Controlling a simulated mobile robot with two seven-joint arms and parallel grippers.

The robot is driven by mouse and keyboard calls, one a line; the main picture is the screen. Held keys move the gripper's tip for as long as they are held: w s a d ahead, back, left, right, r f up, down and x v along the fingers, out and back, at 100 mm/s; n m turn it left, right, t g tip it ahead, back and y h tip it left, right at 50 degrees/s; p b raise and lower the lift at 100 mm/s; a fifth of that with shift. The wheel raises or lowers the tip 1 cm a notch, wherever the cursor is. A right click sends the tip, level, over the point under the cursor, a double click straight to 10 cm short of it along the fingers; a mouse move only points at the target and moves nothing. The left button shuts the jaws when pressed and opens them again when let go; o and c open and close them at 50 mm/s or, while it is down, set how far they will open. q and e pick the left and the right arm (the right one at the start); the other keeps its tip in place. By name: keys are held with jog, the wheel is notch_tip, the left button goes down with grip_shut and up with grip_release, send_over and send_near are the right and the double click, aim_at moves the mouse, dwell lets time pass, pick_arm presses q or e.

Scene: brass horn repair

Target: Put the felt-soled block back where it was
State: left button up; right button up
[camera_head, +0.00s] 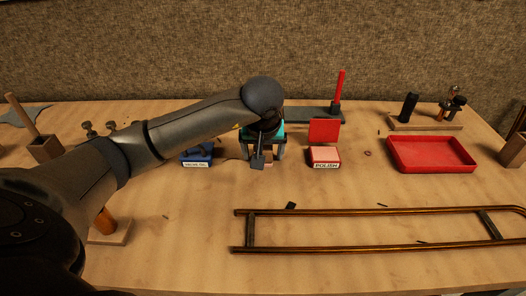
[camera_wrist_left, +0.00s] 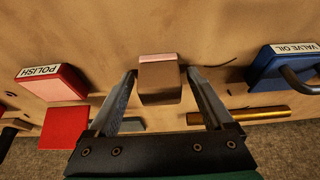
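The felt-soled block is a small brown block (camera_wrist_left: 160,82) with a pale pink strip on one end. In the left wrist view it lies between the two fingers of my left gripper (camera_wrist_left: 160,74), with a narrow gap to each finger. The fingers are apart. In the head view my left gripper (camera_head: 264,158) points down at the table behind the middle, and the block (camera_head: 269,158) is mostly hidden by it. Whether the block's underside touches the table is hard to tell. My right gripper is out of view.
A blue valve oil box (camera_head: 197,158) is left of the gripper; a red polish box (camera_head: 325,157) with a raised red lid is right. A red tray (camera_head: 432,167) lies further right. A long brass slide (camera_head: 350,249) lies in front. The table's front left has a wooden stand (camera_head: 108,236).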

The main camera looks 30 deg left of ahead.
pick_arm(q)
jog(key=shift+r, duration=0.1)
jog(key=shift+r, duration=0.2)
jog(key=p+v, duration=0.3)
jog(key=v, duration=0.8)
jog(key=shift+r+p, duration=0.3)
jog(key=shift+r, duration=0.05)
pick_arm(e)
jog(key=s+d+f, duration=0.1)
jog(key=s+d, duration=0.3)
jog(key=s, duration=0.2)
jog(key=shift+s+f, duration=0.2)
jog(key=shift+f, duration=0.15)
pick_arm(q)
jog(key=shift+s+d, duration=0.1)
jog(key=shift+s, duration=0.05)
jog(key=shift+c, duration=0.3)
